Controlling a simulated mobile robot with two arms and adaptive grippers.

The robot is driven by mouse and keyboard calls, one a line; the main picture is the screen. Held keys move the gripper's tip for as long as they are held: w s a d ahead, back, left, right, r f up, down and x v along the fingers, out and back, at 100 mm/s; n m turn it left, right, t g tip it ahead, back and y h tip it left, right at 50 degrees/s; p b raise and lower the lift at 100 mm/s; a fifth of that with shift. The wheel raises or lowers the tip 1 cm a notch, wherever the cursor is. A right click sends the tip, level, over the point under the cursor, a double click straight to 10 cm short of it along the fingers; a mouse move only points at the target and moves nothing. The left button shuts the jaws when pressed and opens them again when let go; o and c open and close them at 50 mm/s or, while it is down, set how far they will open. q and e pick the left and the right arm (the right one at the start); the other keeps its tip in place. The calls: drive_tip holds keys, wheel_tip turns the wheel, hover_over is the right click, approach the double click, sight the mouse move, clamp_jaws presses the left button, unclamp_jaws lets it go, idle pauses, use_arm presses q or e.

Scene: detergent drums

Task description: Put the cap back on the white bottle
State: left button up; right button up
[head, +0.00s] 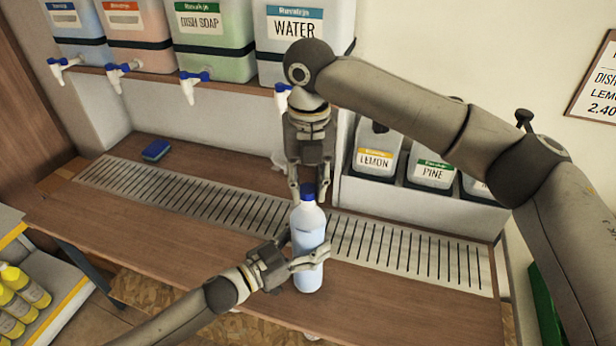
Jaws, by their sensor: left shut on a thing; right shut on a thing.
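The white bottle (307,228) stands upright on the wooden counter, near the front edge of the metal drain grate. A blue cap (308,191) is at the top of its neck; whether it is seated or only resting there I cannot tell. My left gripper (308,262) comes in from the lower left and is shut around the lower body of the bottle. My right gripper (308,193) points down from above and is shut on the blue cap. Its fingers partly hide the cap's sides.
Large drums, including the water drum (300,35), stand on a shelf behind, with blue-handled taps. A blue sponge (156,150) lies at the back left. Lemon (376,160) and pine (432,172) containers stand at right. Yellow bottles (22,290) fill a lower-left rack.

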drive_tip(key=shift+f, duration=0.75)
idle(0.4)
